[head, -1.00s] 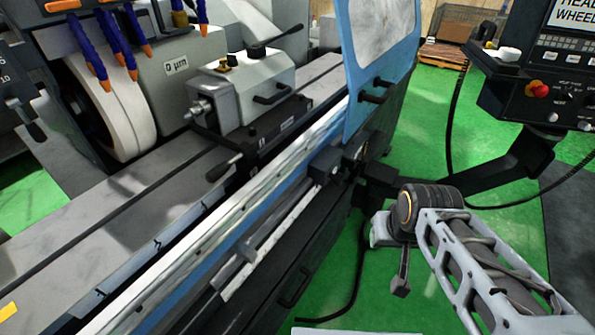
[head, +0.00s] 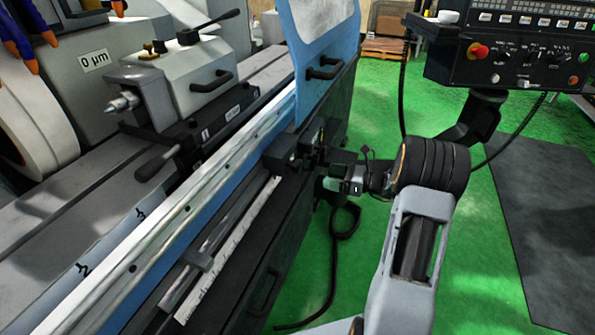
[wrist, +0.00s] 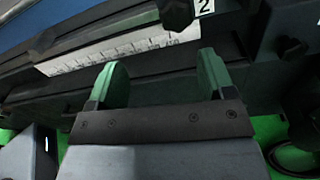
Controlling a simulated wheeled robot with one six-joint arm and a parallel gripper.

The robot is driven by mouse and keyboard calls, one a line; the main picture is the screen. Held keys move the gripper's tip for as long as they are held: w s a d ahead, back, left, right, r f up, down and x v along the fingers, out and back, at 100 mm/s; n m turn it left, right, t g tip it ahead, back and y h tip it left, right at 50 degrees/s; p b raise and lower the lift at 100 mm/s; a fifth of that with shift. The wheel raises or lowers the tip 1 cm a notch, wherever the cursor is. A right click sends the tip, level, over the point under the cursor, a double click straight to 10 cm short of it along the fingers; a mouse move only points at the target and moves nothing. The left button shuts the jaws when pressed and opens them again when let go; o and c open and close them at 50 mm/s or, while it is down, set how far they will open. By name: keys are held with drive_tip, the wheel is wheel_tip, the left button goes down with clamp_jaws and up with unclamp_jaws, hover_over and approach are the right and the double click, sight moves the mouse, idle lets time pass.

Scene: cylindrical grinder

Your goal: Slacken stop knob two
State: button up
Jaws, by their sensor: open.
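Stop knob two is most likely the dark faceted knob (wrist: 177,13) beside a white label marked 2 (wrist: 204,6), at the top edge of the wrist view. My gripper (wrist: 161,62) is open and empty. Its two greenish fingers point toward the white scale, and the knob lies beyond them, nearer the right finger and apart from both. In the head view my gripper (head: 333,184) is small, beside the dark stop blocks on the machine's front. I cannot make out the knob there.
A white graduated scale (wrist: 120,48) runs along the machine front. A second dark knob (wrist: 43,41) is at its left end. A dark block (wrist: 290,35) stands at right. The blue door (head: 325,55) is above, and the control panel (head: 510,45) stands right over green floor.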

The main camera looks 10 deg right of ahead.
sight(301, 167)
drive_tip(key=shift+m+t, duration=0.7)
drive_tip(key=x, duration=0.4)
drive_tip(key=w+f+x, duration=0.1)
drive_tip(key=x, duration=0.3)
drive_tip(key=d+x, duration=0.1)
drive_tip(key=x, duration=0.3)
drive_tip(key=shift+w+a+f, duration=0.15)
drive_tip(key=shift+w+a, duration=0.2)
drive_tip(key=shift+w, duration=0.05)
drive_tip(key=shift+d, duration=0.1)
drive_tip(key=c, duration=0.9)
drive_tip(key=shift+c, duration=0.2)
drive_tip(key=shift+f, duration=0.1)
